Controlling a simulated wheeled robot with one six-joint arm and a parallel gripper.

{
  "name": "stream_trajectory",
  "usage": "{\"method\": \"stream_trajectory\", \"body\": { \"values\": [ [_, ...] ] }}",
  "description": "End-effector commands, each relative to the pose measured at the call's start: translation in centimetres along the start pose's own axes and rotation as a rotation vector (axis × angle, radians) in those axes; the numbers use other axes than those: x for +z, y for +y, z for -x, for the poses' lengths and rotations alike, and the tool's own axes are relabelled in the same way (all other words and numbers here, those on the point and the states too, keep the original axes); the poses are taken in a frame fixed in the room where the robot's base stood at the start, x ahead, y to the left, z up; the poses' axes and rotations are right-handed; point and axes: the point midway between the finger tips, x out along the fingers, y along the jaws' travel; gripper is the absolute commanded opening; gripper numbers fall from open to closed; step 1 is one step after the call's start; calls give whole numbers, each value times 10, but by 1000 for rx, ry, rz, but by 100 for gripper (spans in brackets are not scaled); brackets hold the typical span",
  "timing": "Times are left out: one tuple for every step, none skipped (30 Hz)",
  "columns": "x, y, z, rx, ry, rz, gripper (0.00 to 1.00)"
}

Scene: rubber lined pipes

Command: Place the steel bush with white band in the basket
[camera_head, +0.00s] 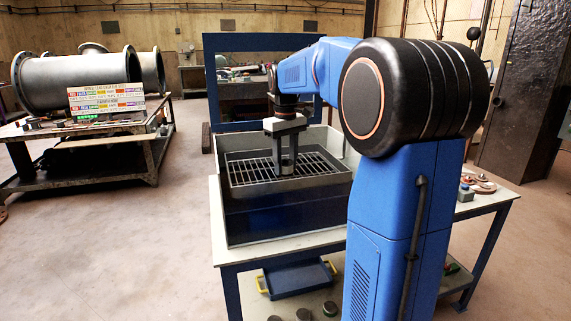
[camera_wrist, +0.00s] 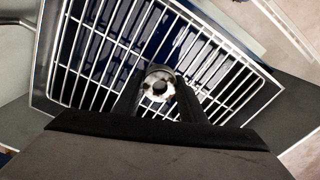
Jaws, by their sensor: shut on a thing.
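My gripper (camera_head: 286,170) points down inside the basket (camera_head: 232,176), a blue and grey box with a metal grate, on the table. In the wrist view my gripper (camera_wrist: 160,95) is shut on a small round steel bush (camera_wrist: 159,84) with a whitish face and a dark hole in its middle. The bush is over the grate bars (camera_wrist: 95,60); whether it touches them I cannot tell. In the head view the bush is too small to make out between the fingers.
The basket stands on a pale table (camera_head: 285,252) with a blue frame. Small round parts (camera_head: 483,187) lie on the table's right side. A blue tray (camera_head: 297,279) with yellow handles is below. A workbench with large pipes (camera_head: 75,80) stands at the left, with open floor between.

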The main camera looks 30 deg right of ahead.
Motion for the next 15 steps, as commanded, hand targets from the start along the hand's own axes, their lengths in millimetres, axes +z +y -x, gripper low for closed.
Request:
{"method": "stream_trajectory", "body": {
  "values": [
    [0,0,-1,1,1,0,6],
    [0,0,-1,1,2,0,6],
    [0,0,-1,1,2,0,6],
    [0,0,-1,1,2,0,6],
    [0,0,-1,1,2,0,6],
    [0,0,-1,1,2,0,6],
    [0,0,-1,1,2,0,6],
    [0,0,-1,1,1,0,6],
    [0,0,-2,1,1,0,6],
    [0,0,-3,1,1,0,6],
    [0,0,-4,0,1,0,6],
    [0,0,-4,0,1,0,44],
    [0,0,-4,0,1,0,52],
    [0,0,-4,0,1,0,56],
    [0,0,-4,0,1,0,56]
  ]
}}
